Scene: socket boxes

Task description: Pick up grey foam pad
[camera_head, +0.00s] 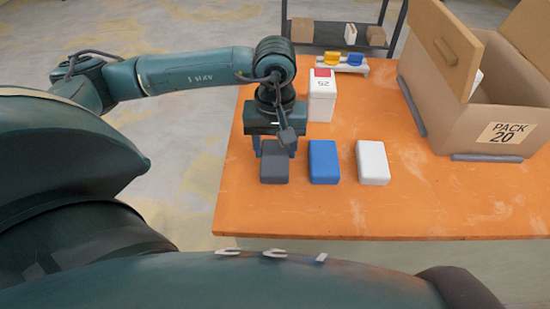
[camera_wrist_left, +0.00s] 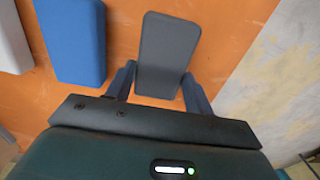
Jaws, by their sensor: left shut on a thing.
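The grey foam pad (camera_head: 275,169) is a dark grey block at the left end of a row on the orange table. My left gripper (camera_head: 274,150) comes down over its far end, with fingers on both sides. In the left wrist view the grey pad (camera_wrist_left: 167,50) sits between the two fingers of the gripper (camera_wrist_left: 158,80), which is shut on it. The pad looks to be at the table; I cannot tell whether it is lifted. The pad's far end is partly hidden by the gripper in the head view. My right gripper is not in view.
A blue pad (camera_head: 324,162) and a white pad (camera_head: 373,163) lie to the right of the grey one. A white box with a red top (camera_head: 321,97) stands behind. An open carton (camera_head: 459,124) is at the right. The table front is clear.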

